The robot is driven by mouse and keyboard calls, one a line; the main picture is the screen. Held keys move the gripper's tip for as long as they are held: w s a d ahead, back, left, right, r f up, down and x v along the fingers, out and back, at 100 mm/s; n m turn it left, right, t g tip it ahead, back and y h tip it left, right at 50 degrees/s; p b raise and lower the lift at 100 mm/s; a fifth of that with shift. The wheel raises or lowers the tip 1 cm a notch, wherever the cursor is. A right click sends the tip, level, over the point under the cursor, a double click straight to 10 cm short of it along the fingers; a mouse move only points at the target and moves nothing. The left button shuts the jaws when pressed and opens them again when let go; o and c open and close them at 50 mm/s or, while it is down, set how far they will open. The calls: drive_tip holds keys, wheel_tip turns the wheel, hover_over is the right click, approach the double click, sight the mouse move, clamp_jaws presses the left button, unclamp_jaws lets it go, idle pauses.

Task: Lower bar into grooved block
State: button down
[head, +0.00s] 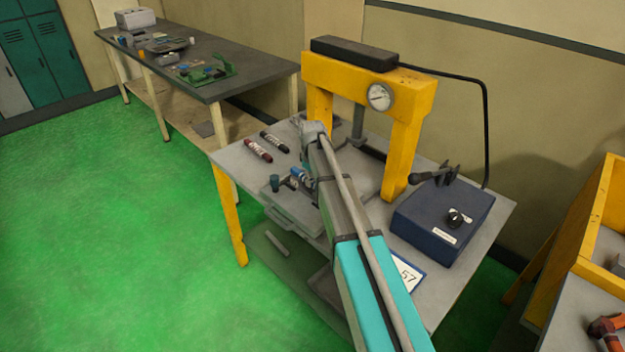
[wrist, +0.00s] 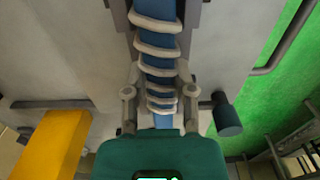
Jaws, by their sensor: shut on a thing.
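A blue bar (wrist: 159,63) wound with white coils runs up the middle of the wrist view. My gripper (wrist: 159,78) has a grey finger on each side of the bar and is shut on it. In the head view the coiled bar (head: 301,175) is small and partly hidden by my arm. Dark grey pieces (wrist: 196,14) flank the bar at the top of the wrist view. I cannot tell whether they belong to the grooved block. Its groove is not clear in either view, nor whether the bar touches it.
A yellow press (head: 402,138) with a gauge stands close behind my arm. A blue control box (head: 443,222) is to its right. Two marker-like rods (head: 258,150) lie on the table. A dark cylinder (wrist: 227,116) on a rod sits right of my gripper in the wrist view.

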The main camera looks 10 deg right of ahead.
sight(312, 180)
drive_tip(key=shift+f, duration=0.3)
idle(0.4)
drive_tip(key=shift+c, duration=1.8)
unclamp_jaws()
drive_tip(key=o, duration=0.4)
drive_tip(key=shift+c, duration=0.2)
drive_tip(key=shift+r, duration=0.15)
drive_tip(key=shift+s+r+p, duration=0.1)
drive_tip(key=shift+r+p, duration=4.2)
drive_tip(key=shift+r, duration=0.1)
